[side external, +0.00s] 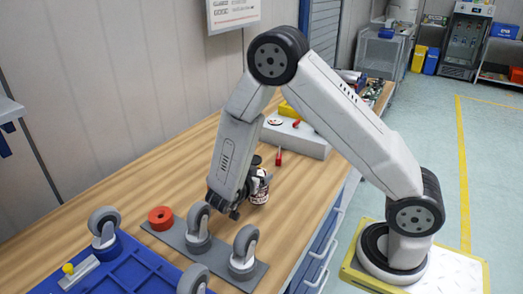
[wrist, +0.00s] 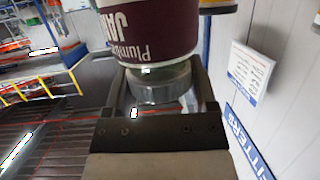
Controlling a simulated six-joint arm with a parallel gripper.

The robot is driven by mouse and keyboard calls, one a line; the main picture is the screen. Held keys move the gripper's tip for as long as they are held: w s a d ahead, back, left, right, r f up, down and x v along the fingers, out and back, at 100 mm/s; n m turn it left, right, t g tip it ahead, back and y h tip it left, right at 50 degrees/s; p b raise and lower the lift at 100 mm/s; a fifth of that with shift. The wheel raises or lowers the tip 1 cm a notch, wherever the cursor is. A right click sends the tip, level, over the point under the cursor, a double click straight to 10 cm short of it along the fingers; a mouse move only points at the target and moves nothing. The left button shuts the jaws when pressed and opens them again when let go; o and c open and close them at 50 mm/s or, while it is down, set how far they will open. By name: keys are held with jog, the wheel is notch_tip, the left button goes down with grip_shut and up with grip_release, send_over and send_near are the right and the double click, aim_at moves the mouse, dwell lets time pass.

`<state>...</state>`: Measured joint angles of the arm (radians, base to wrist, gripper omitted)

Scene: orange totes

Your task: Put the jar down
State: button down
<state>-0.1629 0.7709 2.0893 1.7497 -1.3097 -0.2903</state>
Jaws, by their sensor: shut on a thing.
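The jar (side external: 260,188) has a dark maroon and white label and shows beside the lower end of my arm, over the wooden bench. In the wrist view the jar (wrist: 148,28) fills the top middle, with its lettering upside down and its pale lid towards my gripper. My gripper (wrist: 160,84) is shut on the jar at its lid, one finger on each side. In the side view my gripper (side external: 254,168) is small, dark and partly hidden by the arm. I cannot tell whether the jar's base touches the bench.
A grey plate (side external: 172,235) with casters and a red ring (side external: 160,218) lies in front. A grey box (side external: 310,145) and a red-handled tool (side external: 278,157) lie behind the jar. The wooden bench (side external: 300,195) is clear right of the jar.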

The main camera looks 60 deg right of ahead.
jog(key=shift+f, duration=1.7)
jog(key=shift+f, duration=0.15)
grip_release()
jog(key=shift+a+r, duration=0.15)
jog(key=shift+r, duration=0.05)
jog(key=v, duration=1.1)
jog(key=shift+a+r, duration=0.15)
jog(key=shift+a, duration=0.2)
